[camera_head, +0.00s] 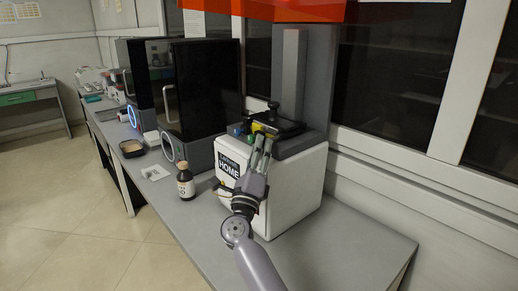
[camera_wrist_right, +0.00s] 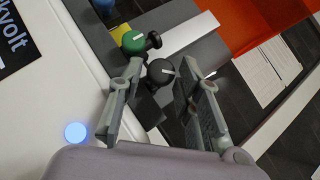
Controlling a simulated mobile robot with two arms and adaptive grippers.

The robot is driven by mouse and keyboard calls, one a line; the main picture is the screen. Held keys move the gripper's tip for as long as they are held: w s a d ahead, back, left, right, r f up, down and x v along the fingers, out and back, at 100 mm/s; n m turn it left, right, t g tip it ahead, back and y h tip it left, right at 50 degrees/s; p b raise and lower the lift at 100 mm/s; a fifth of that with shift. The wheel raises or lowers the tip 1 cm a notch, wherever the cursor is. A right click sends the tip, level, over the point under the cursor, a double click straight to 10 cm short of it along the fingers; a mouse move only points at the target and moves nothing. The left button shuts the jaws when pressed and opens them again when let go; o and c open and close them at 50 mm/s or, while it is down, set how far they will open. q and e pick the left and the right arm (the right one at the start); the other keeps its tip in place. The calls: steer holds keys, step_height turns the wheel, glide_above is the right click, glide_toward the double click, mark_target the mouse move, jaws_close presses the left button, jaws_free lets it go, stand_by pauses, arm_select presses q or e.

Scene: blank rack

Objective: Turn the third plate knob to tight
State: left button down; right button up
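A black knob (camera_wrist_right: 160,73) with a white pointer line shows in the right wrist view, on the plate assembly of the white machine (camera_head: 295,190). A green knob (camera_wrist_right: 133,42), also with a white line, sits beside it, with a small black knob (camera_wrist_right: 154,40) close by. Which one counts as third cannot be told. My right gripper (camera_wrist_right: 163,78) is open, its fingertips on either side of the black knob with gaps visible. In the head view my right gripper (camera_head: 263,146) reaches up to the front of the plate assembly. My left gripper is not in view.
A dark bottle (camera_head: 185,183) stands on the grey bench (camera_head: 365,250) left of the machine. A small tray (camera_head: 131,149) and black cabinet machines (camera_head: 205,95) stand farther back. An orange hood (camera_head: 285,10) hangs above. The bench's near right part is clear.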

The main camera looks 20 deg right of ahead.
steer(key=v, duration=1.1)
steer(key=shift+o, duration=0.4)
steer(key=shift+a, duration=0.1)
